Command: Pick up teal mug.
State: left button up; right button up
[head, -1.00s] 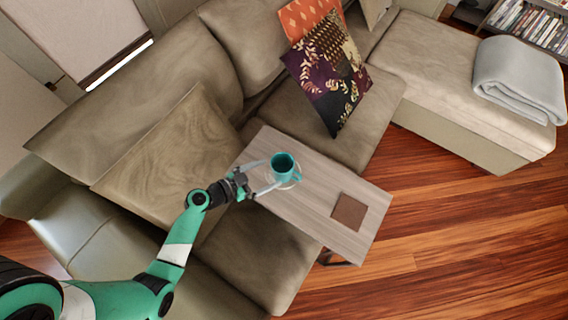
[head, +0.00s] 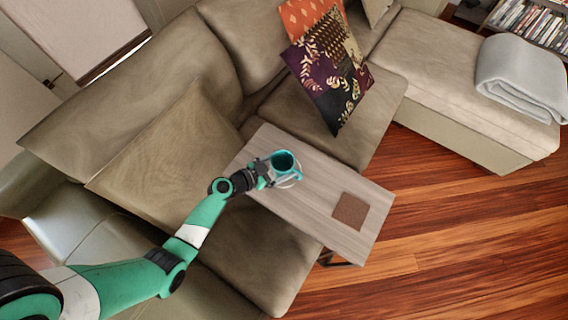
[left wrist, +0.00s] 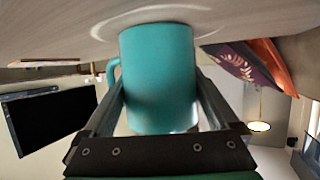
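The teal mug (head: 283,160) stands upright on the small wooden side table (head: 318,185). In the left wrist view the mug (left wrist: 158,78) fills the middle, with its handle on the left side. My left gripper (head: 277,170) is at the mug, with one finger on each side of its body. In the left wrist view the fingers of my left gripper (left wrist: 160,95) straddle the mug and look spread; contact with its sides cannot be made out. A pale ring shows around the mug on the tabletop. My right gripper is not in view.
A brown square coaster (head: 349,211) lies toward the right end of the table. The grey-brown sofa (head: 160,140) stands against the table, with patterned cushions (head: 330,85) behind. A folded grey blanket (head: 520,78) lies on the chaise. Wooden floor is clear at lower right.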

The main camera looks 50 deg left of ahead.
aim_at(292, 156)
pick_arm(q)
jog(key=c, duration=0.9)
jog(key=shift+r, duration=0.15)
jog(key=shift+r, duration=0.25)
jog(key=r+p, duration=0.1)
jog(key=r, duration=0.1)
jog(key=r+p, duration=0.2)
jog(key=shift+s+d+r, duration=0.1)
jog(key=shift+s+d, duration=0.05)
jog(key=shift+s, duration=0.25)
jog(key=s+d+r+p, duration=0.5)
jog(key=s+r, duration=0.3)
jog(key=s, duration=0.4)
